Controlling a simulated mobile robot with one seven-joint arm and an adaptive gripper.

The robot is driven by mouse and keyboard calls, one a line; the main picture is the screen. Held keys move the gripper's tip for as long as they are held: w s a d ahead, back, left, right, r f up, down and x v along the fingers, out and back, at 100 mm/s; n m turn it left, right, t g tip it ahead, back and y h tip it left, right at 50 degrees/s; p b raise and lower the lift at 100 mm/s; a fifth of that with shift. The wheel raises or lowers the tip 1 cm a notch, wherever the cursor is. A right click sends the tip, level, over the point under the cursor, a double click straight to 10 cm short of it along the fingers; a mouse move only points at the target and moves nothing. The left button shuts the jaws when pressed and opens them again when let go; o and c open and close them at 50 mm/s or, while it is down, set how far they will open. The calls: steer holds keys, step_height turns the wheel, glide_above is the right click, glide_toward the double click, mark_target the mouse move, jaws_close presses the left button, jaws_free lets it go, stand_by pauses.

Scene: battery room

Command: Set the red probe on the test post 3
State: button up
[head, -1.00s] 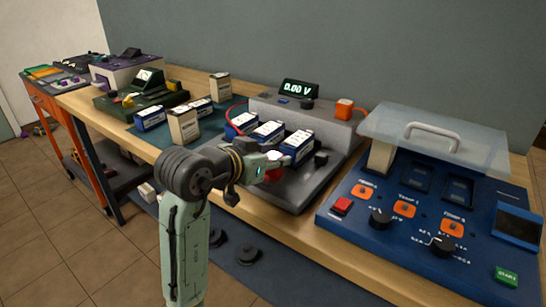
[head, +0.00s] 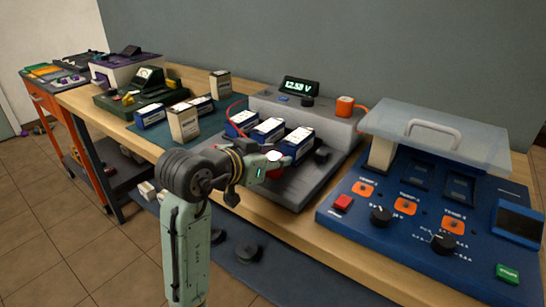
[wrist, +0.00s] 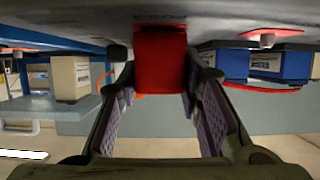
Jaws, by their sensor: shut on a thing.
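The red probe (wrist: 160,62) is between the fingers of my gripper (wrist: 162,100) in the wrist view, and its far end meets the grey tester surface. In the head view my gripper (head: 277,164) is at the front of the grey battery tester (head: 300,192), before the right-hand battery, with a bit of red showing at its fingers. The post at the probe's end is hidden, and I cannot read its number. Another post with a red base (wrist: 266,38) shows at right in the wrist view. The tester display (head: 301,87) reads about 12.58 V.
Three blue-and-white batteries (head: 268,131) stand in the tester. A blue panel with a clear lid (head: 437,137) is at right. More boxes (head: 184,122) stand at left.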

steer(key=shift+f, duration=0.25)
steer(key=o, duration=0.9)
steer(key=shift+r, duration=0.1)
steer(key=shift+p+v, duration=2.2)
steer(key=shift+v, duration=3.3)
